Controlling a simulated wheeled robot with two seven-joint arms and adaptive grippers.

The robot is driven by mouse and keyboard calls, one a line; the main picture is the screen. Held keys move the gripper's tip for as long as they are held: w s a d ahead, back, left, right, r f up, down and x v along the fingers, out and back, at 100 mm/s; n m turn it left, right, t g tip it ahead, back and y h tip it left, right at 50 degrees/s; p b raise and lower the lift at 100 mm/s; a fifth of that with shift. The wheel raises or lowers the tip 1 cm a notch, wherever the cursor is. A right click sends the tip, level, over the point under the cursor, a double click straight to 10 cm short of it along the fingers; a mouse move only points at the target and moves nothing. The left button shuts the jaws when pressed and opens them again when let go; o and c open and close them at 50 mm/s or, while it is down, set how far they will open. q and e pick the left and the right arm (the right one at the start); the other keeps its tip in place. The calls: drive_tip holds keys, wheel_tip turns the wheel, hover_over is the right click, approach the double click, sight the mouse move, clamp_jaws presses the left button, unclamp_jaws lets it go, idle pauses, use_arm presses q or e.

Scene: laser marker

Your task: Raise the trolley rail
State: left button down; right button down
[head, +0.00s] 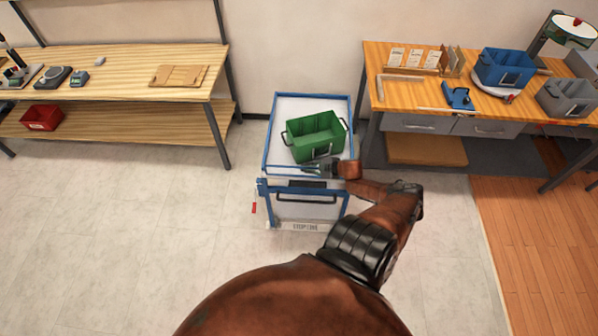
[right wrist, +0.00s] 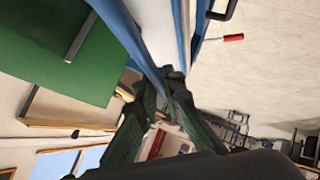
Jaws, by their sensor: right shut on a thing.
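The trolley (head: 268,190) has a blue frame and pale panels and stands in the middle of the head view. Its blue rail (head: 284,168) runs across the front of the top; in the right wrist view a blue bar (right wrist: 130,40) runs down to my fingers. My right gripper (head: 316,168) is at this front edge, shut on the rail, and its fingers (right wrist: 165,95) meet at the bar in the wrist view. The fingers partly hide the grip. My left gripper is not in view.
A green crate (head: 312,142) sits on the trolley top, just behind my right gripper. A wooden workbench (head: 130,62) is at left, and another bench (head: 410,105) with blue and grey bins is close at right. The floor in front and left is clear.

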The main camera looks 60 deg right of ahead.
drive_tip(key=shift+w+d+f, duration=0.1)
drive_tip(key=shift+w+d, duration=0.1)
drive_tip(key=shift+d, duration=0.2)
drive_tip(key=shift+w, duration=0.1)
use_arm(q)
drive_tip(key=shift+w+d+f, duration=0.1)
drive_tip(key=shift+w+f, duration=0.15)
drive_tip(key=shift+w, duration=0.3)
use_arm(e)
drive_tip(key=shift+d, duration=0.1)
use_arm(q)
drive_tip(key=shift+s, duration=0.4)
use_arm(e)
drive_tip(key=shift+r, duration=0.2)
drive_tip(key=c, duration=2.1)
unclamp_jaws()
drive_tip(key=shift+f, duration=0.1)
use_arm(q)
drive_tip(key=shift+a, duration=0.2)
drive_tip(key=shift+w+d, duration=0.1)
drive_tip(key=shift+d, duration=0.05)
use_arm(e)
drive_tip(key=v, duration=1.2)
drive_tip(key=shift+d, duration=0.1)
